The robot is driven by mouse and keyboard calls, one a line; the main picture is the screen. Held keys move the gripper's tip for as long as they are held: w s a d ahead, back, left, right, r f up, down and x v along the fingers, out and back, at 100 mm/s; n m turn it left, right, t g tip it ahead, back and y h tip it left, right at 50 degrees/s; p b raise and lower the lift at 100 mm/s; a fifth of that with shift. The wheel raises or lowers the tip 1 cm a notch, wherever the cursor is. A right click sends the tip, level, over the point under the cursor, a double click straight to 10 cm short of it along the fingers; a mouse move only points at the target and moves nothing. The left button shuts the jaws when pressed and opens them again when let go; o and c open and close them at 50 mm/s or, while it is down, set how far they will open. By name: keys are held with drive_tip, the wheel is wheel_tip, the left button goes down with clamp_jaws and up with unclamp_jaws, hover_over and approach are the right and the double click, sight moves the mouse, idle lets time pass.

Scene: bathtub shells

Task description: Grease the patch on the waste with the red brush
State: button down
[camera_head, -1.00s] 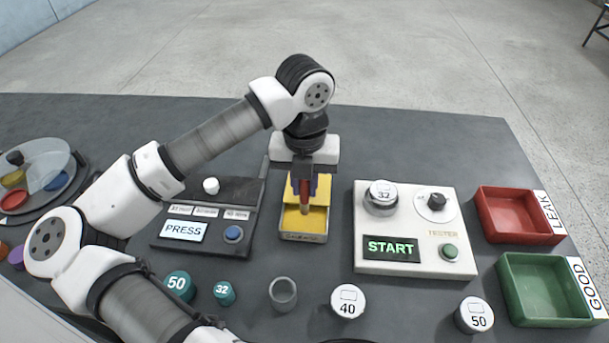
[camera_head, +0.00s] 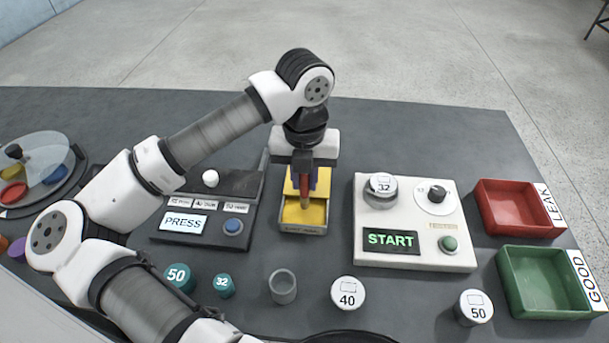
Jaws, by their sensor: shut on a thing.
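My gripper (camera_head: 304,182) points straight down and is shut on the red brush (camera_head: 304,197). The brush is upright, with its lower end over or in the yellow tray (camera_head: 316,229); I cannot tell whether it touches the yellow surface. A white-topped waste marked 32 (camera_head: 381,188) sits on the tester. Two more white-topped ones, marked 40 (camera_head: 347,293) and 50 (camera_head: 474,307), stand on the table in front. I cannot make out a patch on any of them.
The cream tester (camera_head: 408,256) shows START. A dark press unit (camera_head: 167,237) stands left of the yellow tray. Red (camera_head: 497,230) and green (camera_head: 528,310) bins are at right. Teal plugs (camera_head: 179,277) and a grey cup (camera_head: 283,287) are in front. A round covered tray (camera_head: 42,193) is far left.

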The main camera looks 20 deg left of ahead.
drive_tip(key=shift+f+b, duration=0.6)
drive_tip(key=shift+b, duration=0.45)
idle(2.3)
drive_tip(key=shift+r+p, duration=1.45)
drive_tip(key=shift+r, duration=2.15)
drive_tip(key=shift+f, duration=0.1)
wheel_tip(320, 180, down, 7)
drive_tip(key=b, duration=0.3)
